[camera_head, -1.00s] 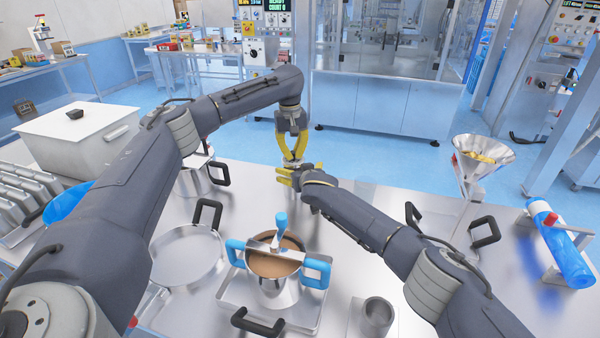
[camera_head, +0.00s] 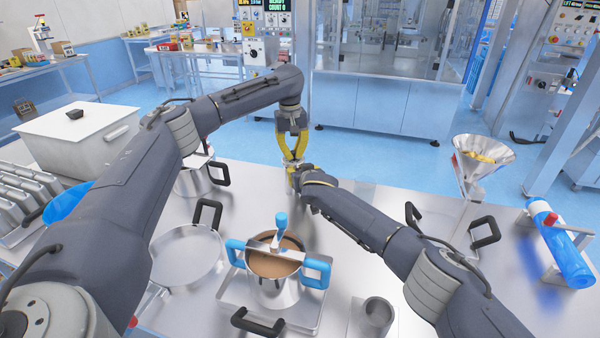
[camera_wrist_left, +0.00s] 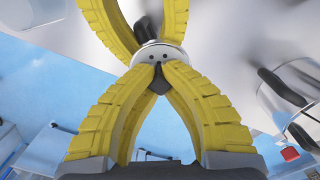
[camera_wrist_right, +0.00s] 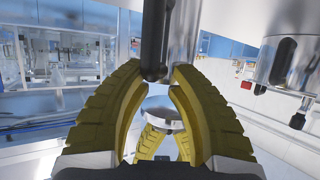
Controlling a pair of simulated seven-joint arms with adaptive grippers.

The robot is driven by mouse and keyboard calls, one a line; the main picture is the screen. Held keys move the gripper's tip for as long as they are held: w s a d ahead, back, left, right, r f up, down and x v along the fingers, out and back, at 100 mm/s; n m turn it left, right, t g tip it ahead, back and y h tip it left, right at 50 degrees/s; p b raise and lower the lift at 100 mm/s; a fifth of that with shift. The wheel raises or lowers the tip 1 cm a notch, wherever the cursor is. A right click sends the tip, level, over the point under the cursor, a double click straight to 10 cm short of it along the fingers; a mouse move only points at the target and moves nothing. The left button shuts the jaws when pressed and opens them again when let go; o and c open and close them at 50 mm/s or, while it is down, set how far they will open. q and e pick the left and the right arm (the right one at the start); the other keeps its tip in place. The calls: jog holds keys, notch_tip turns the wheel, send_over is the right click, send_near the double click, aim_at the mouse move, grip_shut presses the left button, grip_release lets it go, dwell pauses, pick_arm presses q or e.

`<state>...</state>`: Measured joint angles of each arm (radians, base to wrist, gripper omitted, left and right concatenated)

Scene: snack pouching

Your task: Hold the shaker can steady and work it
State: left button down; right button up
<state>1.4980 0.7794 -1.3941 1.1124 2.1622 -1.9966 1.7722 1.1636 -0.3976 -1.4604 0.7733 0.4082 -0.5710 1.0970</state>
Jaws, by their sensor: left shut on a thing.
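The shaker can is mostly hidden between my grippers in the head view. In the left wrist view a pale metal disc with small holes (camera_wrist_left: 160,52) shows at the fingertips of my left gripper (camera_wrist_left: 157,75), which is shut on the can. The left gripper (camera_head: 293,158) points down above the table in the head view. My right gripper's fingers (camera_wrist_right: 160,70) surround a black upright bar (camera_wrist_right: 153,38) beside a shiny metal cylinder (camera_wrist_right: 185,30) in the right wrist view. I cannot tell whether they press on it.
A pot with blue handles (camera_head: 275,265) and brown contents stands at the front on a tray. A round metal pan (camera_head: 186,255) lies left of it. Bare table lies behind the pot.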

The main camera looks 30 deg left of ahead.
grip_shut()
jog(key=shift+r, duration=0.1)
jog(key=o, duration=0.6)
grip_release()
jog(key=shift+s+d, duration=0.1)
jog(key=shift+s, duration=0.05)
